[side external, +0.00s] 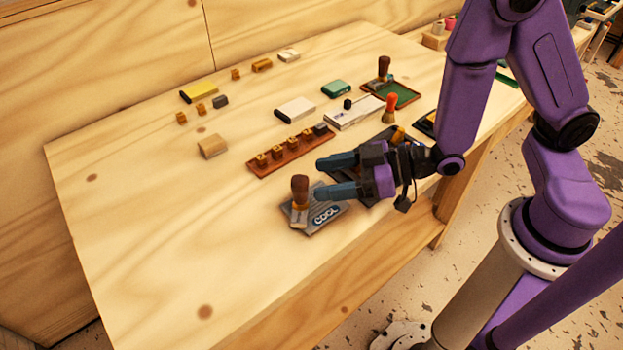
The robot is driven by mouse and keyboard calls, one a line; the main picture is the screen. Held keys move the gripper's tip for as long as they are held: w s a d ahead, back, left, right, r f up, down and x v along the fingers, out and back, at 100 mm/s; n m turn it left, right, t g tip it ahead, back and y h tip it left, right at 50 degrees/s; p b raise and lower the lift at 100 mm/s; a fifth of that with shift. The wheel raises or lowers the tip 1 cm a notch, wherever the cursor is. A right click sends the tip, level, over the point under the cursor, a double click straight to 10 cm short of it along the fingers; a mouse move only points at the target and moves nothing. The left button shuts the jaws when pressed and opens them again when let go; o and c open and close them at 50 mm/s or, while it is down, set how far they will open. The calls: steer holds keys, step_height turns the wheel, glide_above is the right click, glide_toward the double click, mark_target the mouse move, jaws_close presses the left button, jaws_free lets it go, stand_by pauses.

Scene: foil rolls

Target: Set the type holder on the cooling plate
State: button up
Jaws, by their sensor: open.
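The cooling plate (328,224) is a flat grey plate marked "COOL" near the front of the table. The type holder (300,190), with a dark brown handle and a pale metal lower part, stands upright on the left part of this plate. My gripper (320,178) is open, its two dark blue-grey fingers pointing left. The fingertips are just right of the handle and look apart from it, with nothing seen between them. The holder's exact contact with the plate is too small to tell.
A brown rack (290,158) with several small brass pieces lies behind my gripper. A dark tray is partly hidden under my gripper. An orange-handled tool (390,108) and a green pad (385,93) with another brown-handled tool stand farther back. The table's front left is clear.

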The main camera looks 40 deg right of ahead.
steer(key=shift+v, duration=0.8)
steer(key=shift+s, duration=0.1)
steer(key=s+d+r+n+g+h, duration=0.1)
steer(key=s+d+r+g+h, duration=0.2)
steer(key=s+d+g+h, duration=0.2)
steer(key=s+d+r+n+g+h, duration=0.2)
steer(key=s+d+r+g+h, duration=0.1)
steer(key=s+d, duration=0.6)
steer(key=shift+s+r+g+h, duration=0.2)
steer(key=shift+r+g+h, duration=0.2)
steer(key=shift+g+h, duration=0.6)
